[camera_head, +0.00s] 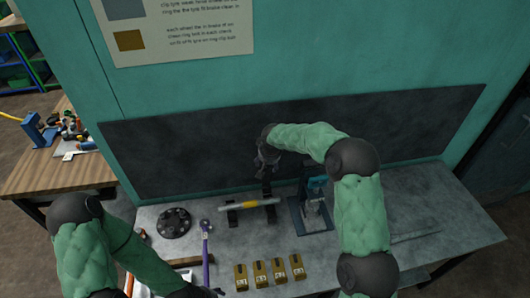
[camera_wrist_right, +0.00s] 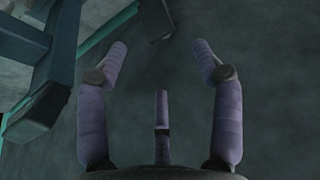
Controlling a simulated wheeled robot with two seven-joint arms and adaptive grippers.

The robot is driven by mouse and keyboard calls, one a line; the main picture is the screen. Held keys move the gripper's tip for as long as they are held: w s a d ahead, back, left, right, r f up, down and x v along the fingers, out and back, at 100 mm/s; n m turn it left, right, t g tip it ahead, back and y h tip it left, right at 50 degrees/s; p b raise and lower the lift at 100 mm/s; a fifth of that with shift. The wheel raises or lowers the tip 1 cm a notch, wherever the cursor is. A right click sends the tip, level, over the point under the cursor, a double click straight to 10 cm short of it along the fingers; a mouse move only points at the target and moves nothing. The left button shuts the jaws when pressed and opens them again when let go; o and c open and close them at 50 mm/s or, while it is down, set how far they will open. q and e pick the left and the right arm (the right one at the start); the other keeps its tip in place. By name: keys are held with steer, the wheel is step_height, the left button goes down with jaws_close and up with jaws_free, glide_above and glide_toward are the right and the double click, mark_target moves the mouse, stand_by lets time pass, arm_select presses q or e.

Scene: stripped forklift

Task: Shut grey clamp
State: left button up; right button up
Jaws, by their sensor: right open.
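The grey clamp cannot be made out for certain. A small upright device with teal and grey parts (camera_head: 314,203) stands on a dark plate on the bench, and the clamp may be part of it. My right gripper (camera_head: 264,163) is at the rear of the bench, left of and behind that device, near the dark back panel. In the right wrist view my right gripper (camera_wrist_right: 160,55) has its fingers spread with nothing between them. Teal bars with dark ends (camera_wrist_right: 35,112) show left of the fingers there. My left gripper (camera_head: 203,292) is dark and partly cut off at the bottom edge.
A bar with a yellow band (camera_head: 250,204) rests on black supports. A dark round flange (camera_head: 174,223), a purple-handled tool (camera_head: 205,245) and several brass-coloured numbered blocks (camera_head: 262,272) lie on the grey bench (camera_head: 440,208). The bench's right part is mostly clear.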

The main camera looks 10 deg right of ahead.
mark_target(266, 171)
arm_select(q)
steer(key=shift+s+r+p, duration=0.3)
steer(key=shift+r+p, duration=0.05)
steer(key=shift+r, duration=0.15)
arm_select(e)
steer(key=x, duration=1)
steer(key=shift+s, duration=0.1)
steer(key=shift+f, duration=0.1)
jaws_close()
steer(key=shift+c, duration=1.6)
jaws_free()
